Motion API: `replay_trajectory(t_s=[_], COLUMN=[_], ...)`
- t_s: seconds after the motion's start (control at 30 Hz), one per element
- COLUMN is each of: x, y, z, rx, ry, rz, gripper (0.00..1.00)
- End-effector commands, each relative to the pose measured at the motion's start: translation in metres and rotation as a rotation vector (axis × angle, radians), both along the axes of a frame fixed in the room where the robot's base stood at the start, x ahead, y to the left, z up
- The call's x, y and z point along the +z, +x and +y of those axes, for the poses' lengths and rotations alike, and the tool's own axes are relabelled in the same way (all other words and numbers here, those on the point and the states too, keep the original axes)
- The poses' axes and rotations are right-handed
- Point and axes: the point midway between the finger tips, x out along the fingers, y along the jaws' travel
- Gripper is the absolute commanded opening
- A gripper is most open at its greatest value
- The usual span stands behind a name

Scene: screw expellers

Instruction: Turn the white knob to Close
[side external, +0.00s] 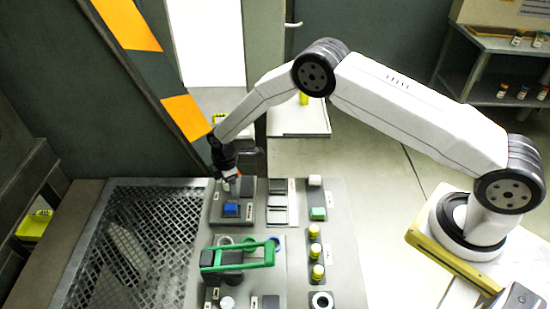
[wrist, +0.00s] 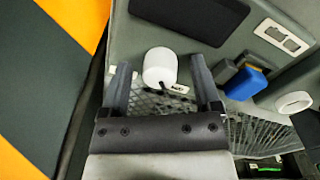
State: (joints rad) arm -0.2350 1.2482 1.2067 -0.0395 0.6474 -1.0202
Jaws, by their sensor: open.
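The white knob (wrist: 160,68) stands on the grey panel in the wrist view, with a small white label (wrist: 180,89) beside it; the label's print is too small to read surely. My gripper (wrist: 161,72) is open, with one dark finger to the left of the knob and the other to its right. There are gaps on both sides, and I cannot tell how far the fingertips are above the panel. In the side external view my gripper (side external: 231,190) points down at the panel's far left part, just behind a blue block (side external: 231,209). The knob is not clearly visible there.
The blue block also shows right of my gripper in the wrist view (wrist: 245,84). A green handle (side external: 240,257) stands in front, with yellow buttons (side external: 315,252) to its right. A metal mesh (side external: 125,250) lies left. A striped dark post (side external: 150,70) rises behind.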

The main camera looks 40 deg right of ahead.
Motion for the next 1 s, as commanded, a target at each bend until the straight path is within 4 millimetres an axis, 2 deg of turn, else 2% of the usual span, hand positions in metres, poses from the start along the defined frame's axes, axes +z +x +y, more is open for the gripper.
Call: replay_trajectory(t_s=[0.07, 0.17, 0.3, 0.33, 0.73, 1.0], x=[0.0001, 0.0002, 0.0003, 0.0003, 0.0004, 0.0003], y=[0.0, 0.0, 0.0, 0.0001, 0.0001, 0.0], z=[0.0, 0.0001, 0.0001, 0.0, 0.0002, 0.0006], rx=[0.0, 0.0, 0.0, 0.0, -0.04, -0.175], ry=[0.0, 0.0, 0.0, 0.0, 0.001, 0.002], rz=[0.0, 0.0, 0.0, 0.0, 0.0, 0.0], gripper=[0.81, 0.52, 0.08, 0.0, 0.0, 0.0])
